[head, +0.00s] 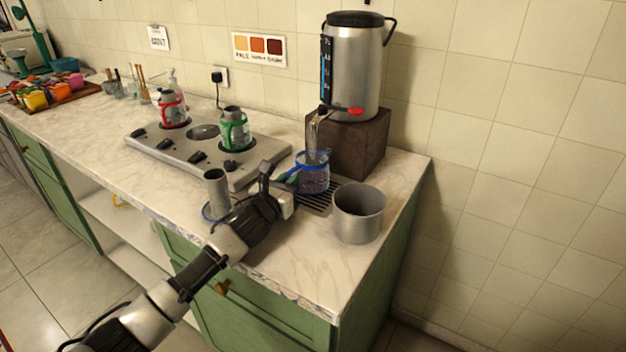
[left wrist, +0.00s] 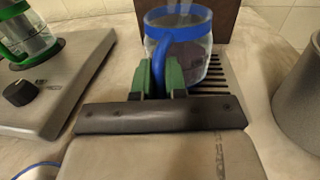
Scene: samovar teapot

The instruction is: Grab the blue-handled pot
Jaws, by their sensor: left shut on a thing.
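The blue-handled pot (head: 313,174) is a clear glass vessel with a blue rim band and blue handle. It stands on the slotted drip grate below the samovar spout (head: 318,118), and a stream from the spout runs down into it. My left gripper (head: 287,181) is shut on its blue handle. In the left wrist view the pot (left wrist: 192,52) is at top centre, and the green-padded fingers of my left gripper (left wrist: 168,78) close on both sides of the handle. My right gripper is in neither view.
The metal samovar (head: 352,70) sits on a dark wooden block (head: 360,143). An open grey metal container (head: 358,215) stands right of the grate. Left is a hotplate (head: 180,150) with a red-handled pot (head: 173,110) and a green-handled pot (head: 235,131). A metal cylinder (head: 216,190) stands near the front edge.

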